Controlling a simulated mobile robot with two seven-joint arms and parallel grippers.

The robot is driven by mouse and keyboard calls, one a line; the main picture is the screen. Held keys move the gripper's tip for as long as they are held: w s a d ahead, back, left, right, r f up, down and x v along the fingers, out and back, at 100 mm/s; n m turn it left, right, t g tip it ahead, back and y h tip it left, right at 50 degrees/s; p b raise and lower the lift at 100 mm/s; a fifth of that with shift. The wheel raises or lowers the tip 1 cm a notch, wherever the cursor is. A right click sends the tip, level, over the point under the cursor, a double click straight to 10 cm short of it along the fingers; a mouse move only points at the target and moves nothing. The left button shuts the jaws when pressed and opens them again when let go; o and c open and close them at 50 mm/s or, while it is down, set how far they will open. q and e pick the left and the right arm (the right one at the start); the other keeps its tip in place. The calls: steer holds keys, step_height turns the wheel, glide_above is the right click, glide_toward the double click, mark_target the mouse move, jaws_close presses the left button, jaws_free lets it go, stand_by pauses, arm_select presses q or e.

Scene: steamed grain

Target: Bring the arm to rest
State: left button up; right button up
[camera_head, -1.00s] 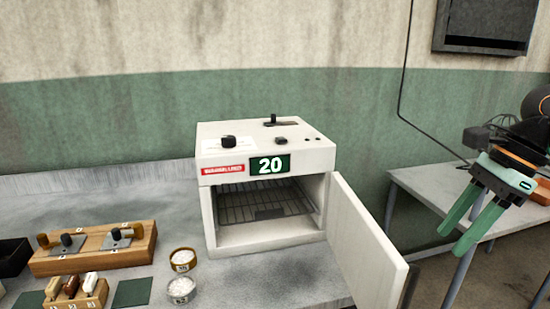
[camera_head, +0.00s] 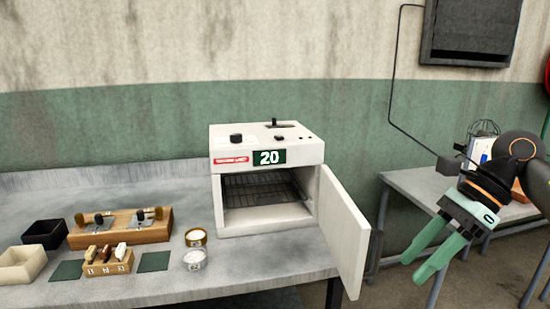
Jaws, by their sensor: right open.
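My right gripper (camera_head: 432,262) hangs at the right of the head view, with its green fingers spread and nothing between them. It is in the air to the right of the open oven door and apart from it. My left gripper is not in view.
A white oven (camera_head: 268,178) showing 20 stands on the grey table (camera_head: 190,291), its door (camera_head: 342,232) swung open toward the right. Two small cups (camera_head: 196,237) (camera_head: 195,260), wooden blocks (camera_head: 120,236) (camera_head: 108,262) and bins (camera_head: 45,234) (camera_head: 22,265) stand left. A second table (camera_head: 405,185) is behind my right arm.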

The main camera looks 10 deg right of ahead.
steer(key=w+a+f+m+t+y+p, duration=0.2)
steer(key=a+m+t+y, duration=0.2)
steer(key=a+m+y, duration=0.4)
steer(key=w+a+f+m+t+y+p, duration=0.1)
steer(key=w+a+f+m+t+y, duration=0.15)
steer(key=a+m+y, duration=0.55)
step_height(320, 180, down, 14)
steer(key=d+m+t+h+p, duration=0.2)
steer(key=m+t+h, duration=1.05)
steer(key=m, duration=1.05)
arm_select(q)
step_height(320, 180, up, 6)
steer(key=p, duration=0.1)
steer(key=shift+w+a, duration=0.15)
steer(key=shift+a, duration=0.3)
arm_select(e)
steer(key=s+d+f+m+g+h, duration=0.2)
steer(key=s+f+m+g+h, duration=0.6)
steer(key=s+f, duration=0.9)
step_height(320, 180, down, 2)
steer(key=shift+s+d+f+m+g, duration=0.1)
steer(key=shift+s+d+m+g, duration=0.2)
steer(key=shift+m+g, duration=0.85)
